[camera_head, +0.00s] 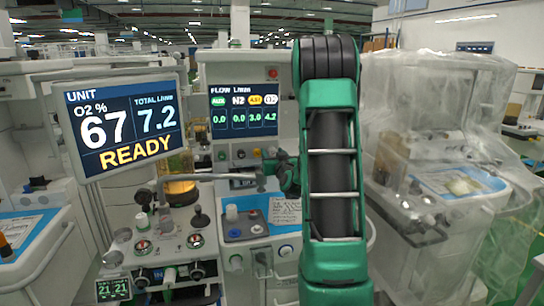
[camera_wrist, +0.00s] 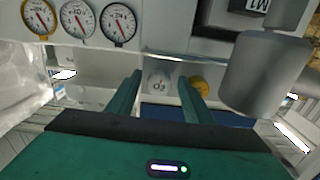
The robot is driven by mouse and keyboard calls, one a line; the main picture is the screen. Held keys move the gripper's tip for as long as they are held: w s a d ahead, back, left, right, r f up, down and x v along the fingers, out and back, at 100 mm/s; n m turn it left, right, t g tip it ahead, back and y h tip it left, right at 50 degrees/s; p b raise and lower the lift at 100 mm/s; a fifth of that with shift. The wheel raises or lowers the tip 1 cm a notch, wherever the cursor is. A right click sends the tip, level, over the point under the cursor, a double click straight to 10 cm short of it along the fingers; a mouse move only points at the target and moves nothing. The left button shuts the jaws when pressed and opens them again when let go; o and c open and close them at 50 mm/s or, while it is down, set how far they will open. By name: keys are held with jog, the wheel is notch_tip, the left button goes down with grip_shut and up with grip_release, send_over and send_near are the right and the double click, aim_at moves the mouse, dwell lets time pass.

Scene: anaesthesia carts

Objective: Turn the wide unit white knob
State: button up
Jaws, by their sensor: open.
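The white knob marked O2 (camera_wrist: 158,86) shows in the wrist view on a pale panel, between my two fingers. My gripper (camera_wrist: 160,78) is open, with one finger to each side of the knob in the picture. I see no finger closed on it, and I cannot tell how much distance is left. In the head view my gripper (camera_head: 287,174) is at the front of the wide unit, partly hidden by my green arm. A row of small knobs sits under the flow display (camera_head: 243,109), which shows O2 at 4.2.
A yellow knob (camera_wrist: 199,86) sits right of the white one. Several round gauges (camera_wrist: 77,18) and a grey cylinder (camera_wrist: 264,72) are close by. In the head view a tilted monitor (camera_head: 121,124) reads O2 67 and READY. A plastic-covered cart (camera_head: 430,120) stands at right.

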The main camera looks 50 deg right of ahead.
jog(key=shift+c, duration=0.4)
jog(key=c, duration=1)
jog(key=shift+a+m, duration=0.1)
jog(key=shift+m, duration=1)
jog(key=o, duration=1.1)
jog(key=shift+s, duration=0.1)
